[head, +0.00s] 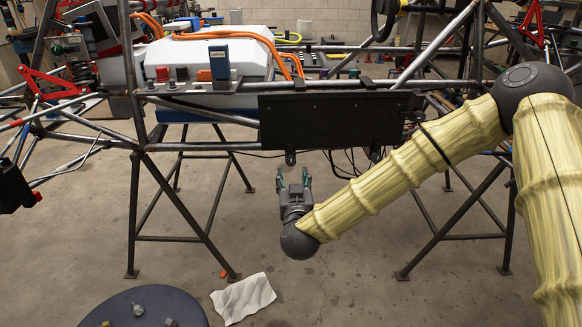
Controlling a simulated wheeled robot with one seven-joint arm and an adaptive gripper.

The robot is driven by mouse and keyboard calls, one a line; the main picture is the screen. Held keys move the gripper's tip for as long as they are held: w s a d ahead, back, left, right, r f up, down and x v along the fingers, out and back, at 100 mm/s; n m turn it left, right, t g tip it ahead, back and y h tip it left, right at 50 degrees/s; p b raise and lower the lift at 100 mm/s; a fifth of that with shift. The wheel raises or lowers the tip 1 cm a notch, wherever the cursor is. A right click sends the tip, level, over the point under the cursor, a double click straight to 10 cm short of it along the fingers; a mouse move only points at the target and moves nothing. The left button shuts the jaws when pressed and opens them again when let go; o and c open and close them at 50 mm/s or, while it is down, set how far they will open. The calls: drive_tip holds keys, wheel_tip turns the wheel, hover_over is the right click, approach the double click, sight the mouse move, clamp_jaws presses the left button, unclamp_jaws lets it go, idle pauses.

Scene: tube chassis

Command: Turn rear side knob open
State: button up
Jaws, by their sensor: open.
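A red knob (162,73) stands on the chassis rail at the left, beside a second small, darker knob (182,73). I cannot tell which of them, if either, is the rear side knob. A blue upright box (219,63) stands on the rail just to their right. My gripper (293,177) points upward below the black panel (325,121). Its fingers are apart with nothing seen between them. It is well to the right of and below the knobs, and does not appear to touch anything.
The tube chassis (139,100) rests on dark trestles (133,215). Orange cables (235,36) run over a white case (190,49). Thin cables hang under the panel near my arm. A round dark stool top (150,302) and a crumpled white sheet (243,297) lie low at the front.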

sight(291, 162)
drive_tip(key=w+b, duration=0.1)
drive_tip(key=w, duration=0.3)
drive_tip(key=w+b, duration=0.1)
drive_tip(key=w, duration=0.3)
drive_tip(key=shift+w+a, duration=0.2)
drive_tip(key=shift+w, duration=0.1)
drive_tip(key=shift+c, duration=0.5)
drive_tip(key=c, duration=0.9)
